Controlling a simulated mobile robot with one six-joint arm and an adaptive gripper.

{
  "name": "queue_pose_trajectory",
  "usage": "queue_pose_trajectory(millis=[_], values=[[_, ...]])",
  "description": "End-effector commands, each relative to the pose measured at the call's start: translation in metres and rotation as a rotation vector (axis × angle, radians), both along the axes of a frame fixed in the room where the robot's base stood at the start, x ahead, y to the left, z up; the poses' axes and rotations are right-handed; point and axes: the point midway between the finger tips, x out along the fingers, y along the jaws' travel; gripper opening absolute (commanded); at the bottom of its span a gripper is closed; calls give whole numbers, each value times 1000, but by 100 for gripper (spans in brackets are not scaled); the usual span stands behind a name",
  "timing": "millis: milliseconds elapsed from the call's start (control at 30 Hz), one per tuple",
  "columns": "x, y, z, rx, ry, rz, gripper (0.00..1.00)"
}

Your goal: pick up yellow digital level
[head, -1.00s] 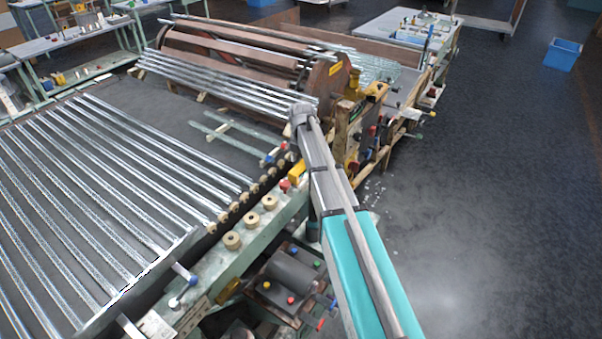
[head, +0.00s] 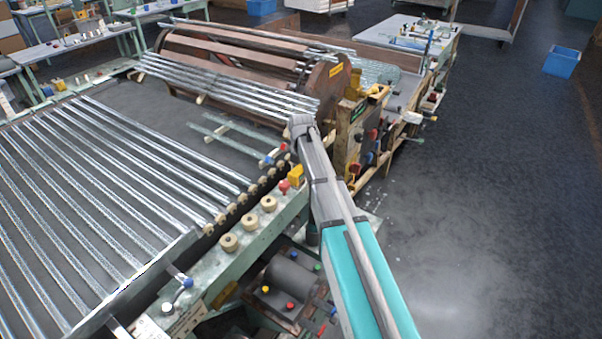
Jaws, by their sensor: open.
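A small yellow block (head: 296,174) sits at the far end of the pale green rail, beside a red knob and just left of my arm. It may be the yellow digital level, but it is too small to tell. Another yellow piece (head: 377,92) is on top of the wooden machine end to the right of the drum. My arm reaches up from the bottom right, and its grey links end in a rounded joint near the drum. My gripper and its fingers do not show.
A rack of shiny glass tubes (head: 110,190) fills the left. A wooden drum (head: 240,62) with tubes stands behind. The green rail (head: 205,285) carries round tan knobs. A blue bin (head: 562,60) stands on open dark floor at right.

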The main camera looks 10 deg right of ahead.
Motion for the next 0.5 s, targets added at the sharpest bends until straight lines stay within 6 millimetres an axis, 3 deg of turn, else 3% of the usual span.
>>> queue_pose_trajectory(millis=[233, 500], values=[[0, 0, 0, 0, 0, 0, 71], [0, 0, 0, 0, 0, 0, 21]])
